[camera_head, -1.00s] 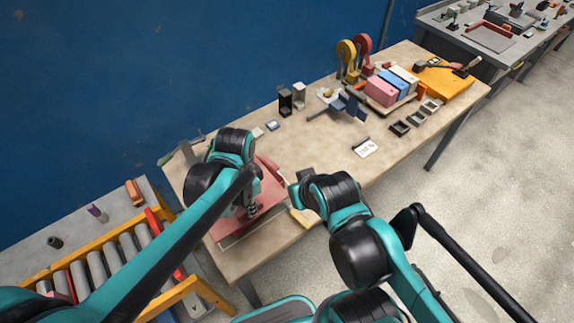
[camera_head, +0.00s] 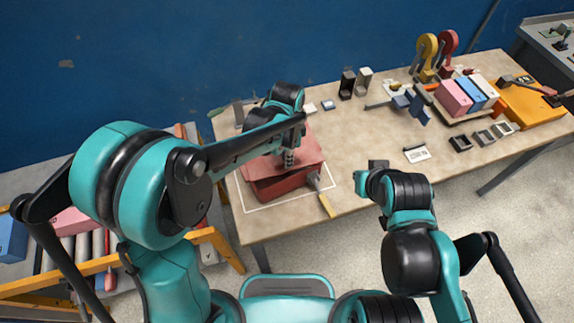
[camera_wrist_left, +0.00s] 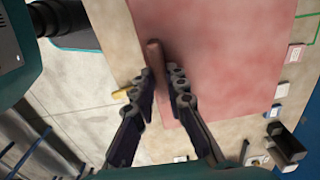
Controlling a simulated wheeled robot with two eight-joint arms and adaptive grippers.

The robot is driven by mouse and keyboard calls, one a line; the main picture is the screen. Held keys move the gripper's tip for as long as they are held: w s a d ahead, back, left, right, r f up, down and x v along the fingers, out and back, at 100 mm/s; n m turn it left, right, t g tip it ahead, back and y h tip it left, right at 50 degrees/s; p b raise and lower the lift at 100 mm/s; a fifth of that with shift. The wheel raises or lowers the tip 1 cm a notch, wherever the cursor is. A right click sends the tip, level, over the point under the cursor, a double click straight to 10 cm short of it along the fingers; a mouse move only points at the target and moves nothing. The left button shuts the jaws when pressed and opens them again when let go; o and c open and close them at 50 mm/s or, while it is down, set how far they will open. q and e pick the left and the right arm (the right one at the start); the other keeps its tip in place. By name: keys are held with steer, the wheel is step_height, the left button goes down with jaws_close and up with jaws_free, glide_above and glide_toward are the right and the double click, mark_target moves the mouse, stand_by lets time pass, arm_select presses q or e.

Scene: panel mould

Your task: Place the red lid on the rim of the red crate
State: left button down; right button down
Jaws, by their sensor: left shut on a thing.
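The red lid (camera_head: 310,147) is a flat red panel with a bar handle (camera_wrist_left: 155,58). My left gripper (camera_head: 289,160) is shut on this handle from above. In the left wrist view, its fingers (camera_wrist_left: 163,76) are on either side of the handle, and the lid (camera_wrist_left: 220,50) fills much of the picture. The red crate (camera_head: 282,187) stands under the lid on the table, its front wall showing. The lid and my arm hide its rim, so I cannot tell whether lid and rim touch. My right gripper (camera_head: 368,178) is near the table's front edge; its fingers are unclear.
A pale outline surrounds the crate on the table (camera_head: 360,125). A scraper-like tool with a yellow handle (camera_head: 326,206) lies right of the crate. Small dark and grey blocks stand behind. Pink and blue boxes (camera_head: 454,97) are far right. A roller rack (camera_head: 90,245) is left.

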arm_select(q)
steer(key=shift+f+b, duration=0.55)
steer(key=shift+f, duration=1.5)
steer(key=shift+f, duration=0.1)
steer(key=c, duration=1.5)
jaws_free()
steer(key=shift+c, duration=0.2)
